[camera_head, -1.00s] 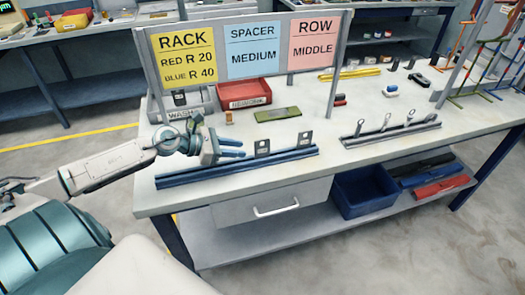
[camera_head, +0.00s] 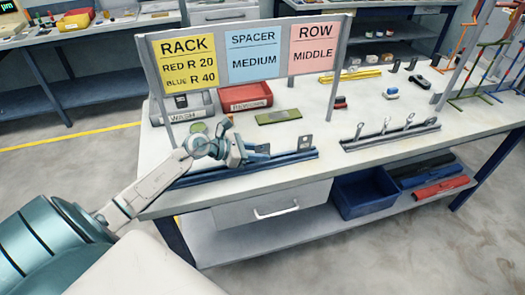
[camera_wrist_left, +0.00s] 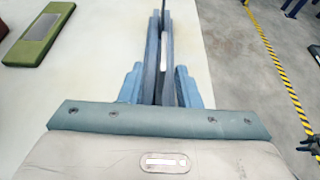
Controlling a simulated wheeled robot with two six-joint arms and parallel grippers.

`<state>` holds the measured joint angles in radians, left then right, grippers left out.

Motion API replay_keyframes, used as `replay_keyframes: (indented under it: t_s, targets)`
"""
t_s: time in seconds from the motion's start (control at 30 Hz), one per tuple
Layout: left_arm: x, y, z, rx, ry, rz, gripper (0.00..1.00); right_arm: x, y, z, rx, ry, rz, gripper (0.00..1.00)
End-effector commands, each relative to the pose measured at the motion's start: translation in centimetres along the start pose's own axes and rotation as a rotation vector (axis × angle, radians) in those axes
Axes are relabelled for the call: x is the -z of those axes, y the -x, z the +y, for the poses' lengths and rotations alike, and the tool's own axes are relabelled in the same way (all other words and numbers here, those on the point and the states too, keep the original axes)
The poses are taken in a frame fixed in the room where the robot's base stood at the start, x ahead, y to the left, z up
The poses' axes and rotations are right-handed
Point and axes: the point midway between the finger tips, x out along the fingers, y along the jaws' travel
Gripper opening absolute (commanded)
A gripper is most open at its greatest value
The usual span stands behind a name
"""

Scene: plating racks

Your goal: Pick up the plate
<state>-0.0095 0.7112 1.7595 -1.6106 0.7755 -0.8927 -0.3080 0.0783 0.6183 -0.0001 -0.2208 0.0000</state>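A blue rail rack (camera_head: 290,158) lies along the table's front edge. One small grey plate with a hole (camera_head: 305,142) stands upright towards its right end. Another such plate at its middle is hidden behind my left gripper in the head view. My left gripper (camera_head: 262,153) is over the middle of the rail, pointing right along it. In the left wrist view the fingers of my left gripper (camera_wrist_left: 160,80) appear apart, one on each side of the rail. A thin pale edge, likely a plate (camera_wrist_left: 164,70), shows between them; I see no clear contact. My right gripper is out of view.
A sign board (camera_head: 250,55) stands behind the rack. A grey rail with several upright pieces (camera_head: 390,135) lies to the right. Some tabletop between the two rails is clear.

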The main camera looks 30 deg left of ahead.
Motion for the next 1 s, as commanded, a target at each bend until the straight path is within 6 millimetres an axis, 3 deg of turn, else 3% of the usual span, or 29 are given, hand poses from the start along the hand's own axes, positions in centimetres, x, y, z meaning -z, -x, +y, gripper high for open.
replay_keyframes:
  t_s: [0.2,0.47,0.63,1.0]
  targets:
    - [-0.1,-1.4,-0.1,0.001,0.001,-0.001,0.3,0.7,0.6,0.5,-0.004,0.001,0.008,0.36]
    - [0.1,-1.6,-0.1,0.001,0.0,0.0,0.3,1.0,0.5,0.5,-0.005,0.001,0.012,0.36]
    - [0.1,-1.6,-0.1,0.001,0.0,0.0,0.0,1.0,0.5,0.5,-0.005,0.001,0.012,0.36]
    - [-0.1,-1.5,0.0,0.001,-0.001,0.0,0.0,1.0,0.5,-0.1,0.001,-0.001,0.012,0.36]
